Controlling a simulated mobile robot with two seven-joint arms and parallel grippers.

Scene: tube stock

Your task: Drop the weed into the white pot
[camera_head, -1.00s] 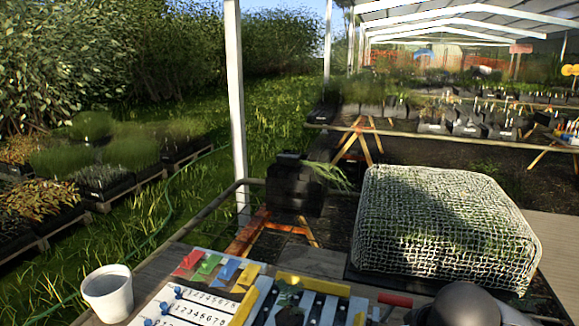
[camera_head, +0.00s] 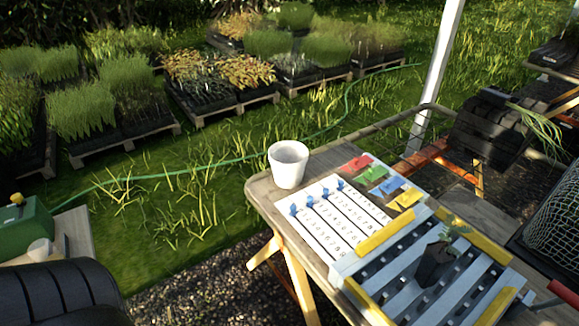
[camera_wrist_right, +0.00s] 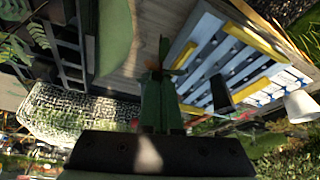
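The white pot (camera_head: 288,165) stands upright at the left back corner of the wooden table, beside the numbered white board. It also shows tilted at the right of the right wrist view (camera_wrist_right: 299,107). My right gripper (camera_wrist_right: 160,75) shows in that view with its greenish fingers close together. A small weed (camera_wrist_right: 164,50), with a green leaf and brownish bits, sticks out between the fingertips. It is apart from the white pot. My right gripper is outside the head view. My left gripper is in neither view.
A slatted tray (camera_head: 340,268) with yellow strips holds a dark plant pot (camera_head: 433,264) with a seedling. Coloured tags (camera_head: 388,186) and a numbered board (camera_head: 322,222) with blue pegs lie next to the white pot. A mesh-covered block (camera_head: 555,215) stands at right.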

